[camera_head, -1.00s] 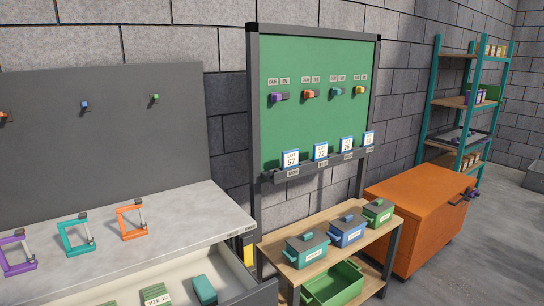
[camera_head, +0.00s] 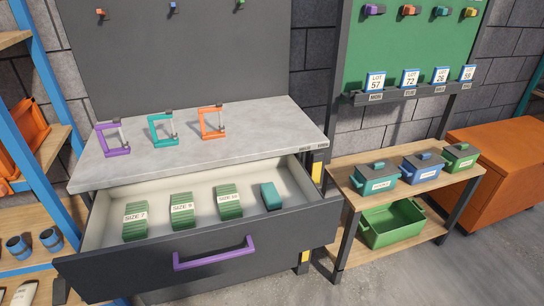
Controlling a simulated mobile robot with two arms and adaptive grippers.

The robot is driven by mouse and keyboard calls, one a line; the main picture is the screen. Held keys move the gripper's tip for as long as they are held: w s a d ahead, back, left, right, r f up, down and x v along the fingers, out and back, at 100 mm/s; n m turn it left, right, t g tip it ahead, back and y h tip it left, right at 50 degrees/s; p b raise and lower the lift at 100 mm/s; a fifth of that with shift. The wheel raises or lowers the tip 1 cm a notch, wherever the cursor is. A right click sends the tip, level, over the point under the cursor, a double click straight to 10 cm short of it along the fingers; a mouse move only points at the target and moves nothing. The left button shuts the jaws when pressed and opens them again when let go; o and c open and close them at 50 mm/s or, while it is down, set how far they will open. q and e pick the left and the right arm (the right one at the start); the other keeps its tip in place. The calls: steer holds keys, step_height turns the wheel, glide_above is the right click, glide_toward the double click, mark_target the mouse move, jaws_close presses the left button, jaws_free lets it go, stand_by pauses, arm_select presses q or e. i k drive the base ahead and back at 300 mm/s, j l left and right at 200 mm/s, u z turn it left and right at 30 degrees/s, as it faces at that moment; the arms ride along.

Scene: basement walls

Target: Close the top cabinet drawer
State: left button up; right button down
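The top cabinet drawer (camera_head: 130,269) is pulled out below the grey worktop (camera_head: 255,135) in the head view. Its dark front carries a purple bar handle (camera_head: 215,256). Inside lie several green stacks; three labelled ones are the SIZE 7 stack (camera_head: 136,222), the SIZE 9 stack (camera_head: 183,211) and the SIZE 10 stack (camera_head: 229,202). A teal block (camera_head: 271,196) lies at the drawer's right. Neither of my grippers shows in the view.
Purple (camera_head: 114,139), teal (camera_head: 163,129) and orange (camera_head: 211,123) clamps stand on the worktop. A wooden bench (camera_head: 350,182) with lidded boxes stands to the right. A blue-framed shelf (camera_head: 40,165) stands at the left. Bare floor shows at the lower right.

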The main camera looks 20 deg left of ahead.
mark_target(104, 267)
steer(key=u, duration=0.95)
